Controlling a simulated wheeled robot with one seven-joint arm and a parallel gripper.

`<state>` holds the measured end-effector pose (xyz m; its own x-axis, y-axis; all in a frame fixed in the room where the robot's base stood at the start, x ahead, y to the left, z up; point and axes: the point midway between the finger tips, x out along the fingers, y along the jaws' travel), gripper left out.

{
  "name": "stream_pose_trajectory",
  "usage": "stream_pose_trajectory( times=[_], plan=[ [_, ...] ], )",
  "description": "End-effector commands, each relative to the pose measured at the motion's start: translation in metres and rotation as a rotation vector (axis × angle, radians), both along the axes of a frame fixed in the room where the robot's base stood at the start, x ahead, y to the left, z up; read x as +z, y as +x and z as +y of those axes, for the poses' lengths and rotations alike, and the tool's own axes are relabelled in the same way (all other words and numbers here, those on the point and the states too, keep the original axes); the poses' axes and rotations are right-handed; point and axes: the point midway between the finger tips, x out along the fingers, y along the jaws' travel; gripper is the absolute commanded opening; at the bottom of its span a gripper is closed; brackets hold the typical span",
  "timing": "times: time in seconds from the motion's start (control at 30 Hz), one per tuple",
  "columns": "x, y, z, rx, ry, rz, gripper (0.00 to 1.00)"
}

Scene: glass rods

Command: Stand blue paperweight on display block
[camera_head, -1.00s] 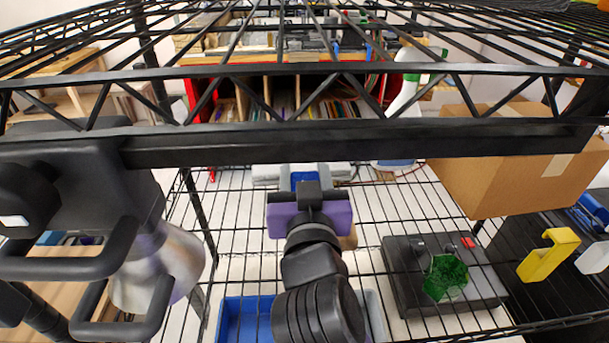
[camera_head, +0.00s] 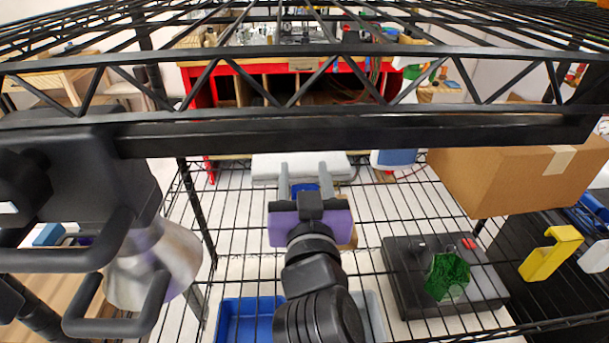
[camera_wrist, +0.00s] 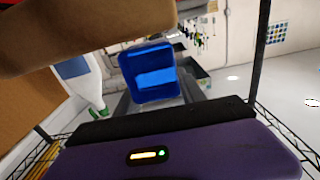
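My gripper (camera_head: 305,172) reaches away from me over the wire shelf, purple palm nearest, two grey fingers beyond it. The blue paperweight (camera_head: 305,187) is between the fingers and seems to fill the gap. In the wrist view, which is upside down, the blue paperweight (camera_wrist: 154,74) is a translucent, slightly tilted block with a finger along each side. A tan block (camera_head: 349,239) shows past the palm's right edge. It looks like the display block. A tan surface (camera_wrist: 100,35), probably the same block, crosses the top of the wrist view, close below the palm. Most of it is hidden.
A black box (camera_head: 408,292) with a green glass piece (camera_head: 448,275) stands to the right. A cardboard box (camera_head: 500,180) is behind it. A blue bin (camera_head: 235,320) is in front, left of my arm. An upper rack's dark beam (camera_head: 350,132) crosses overhead.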

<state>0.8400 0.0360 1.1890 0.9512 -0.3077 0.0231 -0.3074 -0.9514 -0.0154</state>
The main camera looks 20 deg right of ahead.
Motion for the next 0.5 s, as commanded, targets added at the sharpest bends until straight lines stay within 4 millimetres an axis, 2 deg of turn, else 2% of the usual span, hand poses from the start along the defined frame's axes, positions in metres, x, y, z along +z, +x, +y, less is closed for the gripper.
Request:
stream_pose_trajectory(
  times=[0.03, 0.07, 0.37, 0.5],
  plan=[
    [-0.0214, 0.0011, 0.0001, -0.003, -0.007, 0.042, 0.59],
    [-0.0215, 0.0011, 0.0001, -0.003, -0.007, 0.042, 0.63],
    [-0.0219, 0.0011, 0.0003, -0.003, -0.008, 0.043, 0.63],
    [-0.0151, 0.001, 0.0003, -0.002, -0.008, 0.043, 0.63]
  ],
)
